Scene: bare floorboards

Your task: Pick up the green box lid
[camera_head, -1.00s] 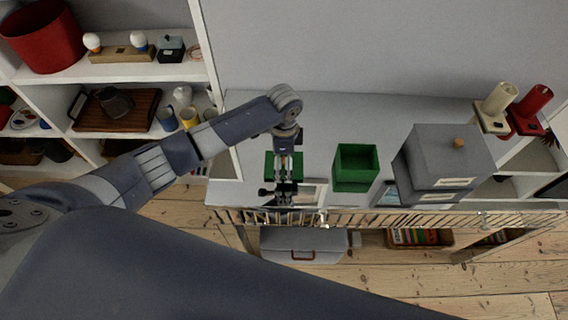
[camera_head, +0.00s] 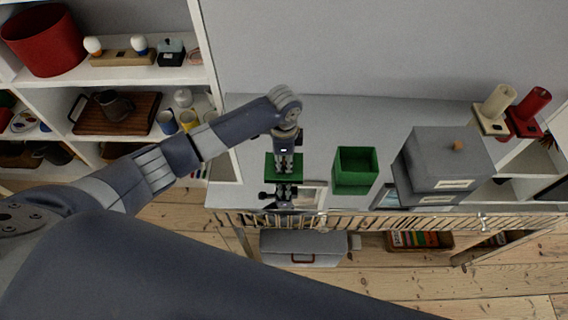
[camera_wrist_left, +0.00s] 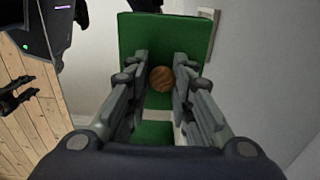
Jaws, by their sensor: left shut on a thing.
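The green box lid (camera_head: 271,167) is a flat green plate with a round brown wooden knob (camera_wrist_left: 162,79) in the left wrist view. It is by the front of the grey cabinet top (camera_head: 330,115), under my left gripper (camera_head: 284,168). In the left wrist view my left gripper (camera_wrist_left: 162,90) has its fingers closed on both sides of the knob. I cannot tell whether the lid touches the surface below. The open green box (camera_head: 354,186) stands to the right of the lid.
A grey box with a lid (camera_head: 448,160) stands right of the green box, with a cream candle (camera_head: 498,101) and a red candle (camera_head: 533,101) beyond. A white shelf with a red bin (camera_head: 44,40) is at left. A slatted front edge (camera_head: 400,219) borders the cabinet.

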